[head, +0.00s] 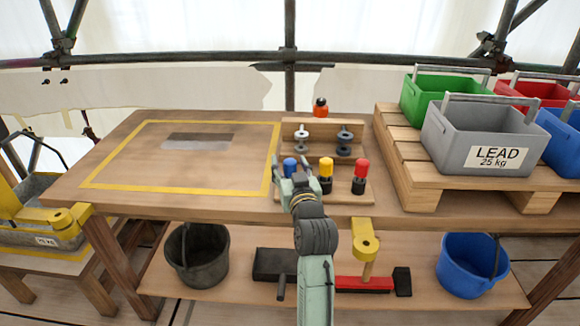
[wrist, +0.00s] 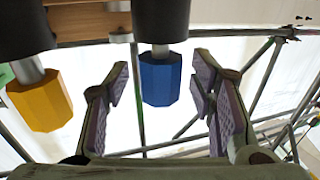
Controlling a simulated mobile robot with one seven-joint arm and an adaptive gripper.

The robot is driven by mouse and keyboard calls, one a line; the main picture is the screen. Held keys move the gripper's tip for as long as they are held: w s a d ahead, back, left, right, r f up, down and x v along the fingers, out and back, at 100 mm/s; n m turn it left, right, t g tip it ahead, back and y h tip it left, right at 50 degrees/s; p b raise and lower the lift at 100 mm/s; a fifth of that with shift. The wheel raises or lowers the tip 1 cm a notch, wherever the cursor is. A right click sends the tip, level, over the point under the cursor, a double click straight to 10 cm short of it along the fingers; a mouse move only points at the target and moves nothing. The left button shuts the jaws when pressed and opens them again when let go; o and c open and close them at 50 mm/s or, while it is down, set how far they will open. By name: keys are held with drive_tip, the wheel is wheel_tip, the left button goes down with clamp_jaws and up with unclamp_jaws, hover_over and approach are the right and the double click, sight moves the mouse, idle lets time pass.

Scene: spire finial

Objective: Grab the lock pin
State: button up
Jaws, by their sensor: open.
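Blue (head: 290,166), yellow (head: 326,168) and red (head: 360,169) capped pieces with dark lower parts stand in a row on a wooden rack (head: 345,197). Two grey metal spool-like pieces (head: 301,137) (head: 344,141) stand behind them. No label shows which piece is the lock pin. My gripper (head: 298,178) is open at the blue piece, partly covering it in the head view. In the wrist view, the faceted blue cap (wrist: 160,79) lies between the spread fingers of my gripper (wrist: 160,90), with gaps on both sides. The yellow cap (wrist: 40,99) is outside the left finger.
A small orange and black item (head: 320,107) stands behind the rack. A pallet (head: 405,165) at right bears a grey LEAD crate (head: 450,150) and coloured crates. The yellow-bordered bench area (head: 130,170) at left is mostly clear. Buckets and tools are on the lower shelf (head: 225,288).

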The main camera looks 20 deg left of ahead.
drive_tip(key=shift+c, duration=0.2)
clamp_jaws()
idle(0.4)
